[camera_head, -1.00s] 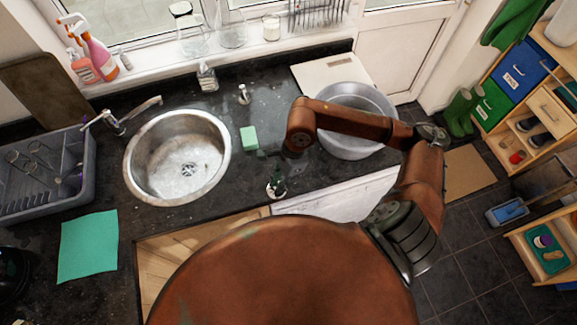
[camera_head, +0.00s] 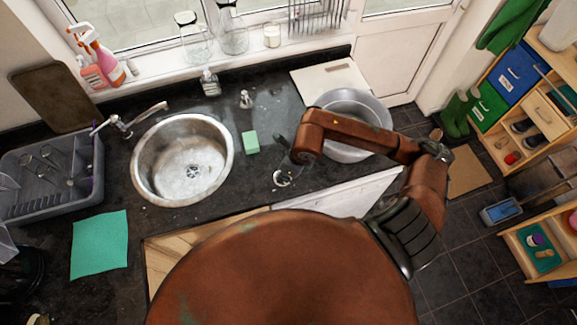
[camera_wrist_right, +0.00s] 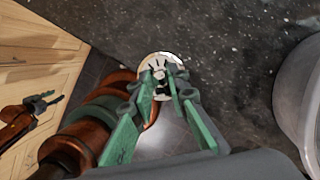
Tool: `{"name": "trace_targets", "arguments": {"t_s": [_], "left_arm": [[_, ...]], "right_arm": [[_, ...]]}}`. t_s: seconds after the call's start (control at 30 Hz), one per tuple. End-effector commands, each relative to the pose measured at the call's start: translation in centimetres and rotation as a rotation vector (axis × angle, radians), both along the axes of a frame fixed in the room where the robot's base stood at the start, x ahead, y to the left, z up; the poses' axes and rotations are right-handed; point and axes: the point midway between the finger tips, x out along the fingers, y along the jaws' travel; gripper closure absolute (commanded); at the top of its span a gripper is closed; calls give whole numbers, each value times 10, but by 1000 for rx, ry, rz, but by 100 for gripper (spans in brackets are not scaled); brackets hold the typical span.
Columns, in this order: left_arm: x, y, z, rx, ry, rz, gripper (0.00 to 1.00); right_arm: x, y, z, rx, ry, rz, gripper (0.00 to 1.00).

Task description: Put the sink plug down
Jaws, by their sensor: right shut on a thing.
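The sink plug (camera_head: 282,181) is a small pale disc over the dark worktop, right of the round steel sink (camera_head: 146,181). It also shows in the right wrist view (camera_wrist_right: 151,66), at the tips of the green fingers. My right gripper (camera_head: 283,171) points down from above and is shut on the plug's middle part; the fingers partly cover it. I cannot tell whether the plug touches the worktop. In the right wrist view, what looks like my left gripper (camera_wrist_right: 45,103) is at the left edge, in front of the wooden cupboard; its opening is unclear.
A green sponge (camera_head: 251,142) lies between sink and plug. A grey basin (camera_head: 372,108) stands at the right, behind my right arm. A green cloth (camera_head: 99,245) and a dish rack (camera_head: 50,185) are at the left. The worktop's front edge is close to the plug.

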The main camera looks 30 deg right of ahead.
Motion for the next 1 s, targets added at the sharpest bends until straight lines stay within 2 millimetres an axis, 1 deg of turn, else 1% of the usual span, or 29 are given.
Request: {"name": "trace_targets", "arguments": {"t_s": [0.03,0.1,0.2,0.3,0.4,0.57,0.7,0.8,0.9,1.0], "left_arm": [[3,0,7,-1,-5,-1,60],[7,0,12,-1,-9,-1,60],[10,-1,17,-1,-13,-1,60],[10,-1,21,-1,-14,-1,60],[10,-1,23,-1,-14,-1,60],[8,-1,25,-1,-12,-1,60],[7,-1,36,-1,-9,-1,60],[6,-1,40,-1,-9,-1,60],[5,-1,40,-1,-8,-1,60],[5,-1,39,-1,-7,-1,60]], "right_arm": [[9,-10,-3,-1,4,-7,100],[20,-21,-11,-1,4,-6,100],[30,-30,-32,0,5,-4,100],[40,-38,-48,1,3,-2,100],[47,-44,-58,1,2,-1,100],[52,-48,-67,0,1,0,100],[52,-49,-84,2,4,0,100],[53,-49,-95,2,1,1,100],[53,-50,-100,0,0,3,100],[53,-50,-101,-1,-1,4,100]]}}
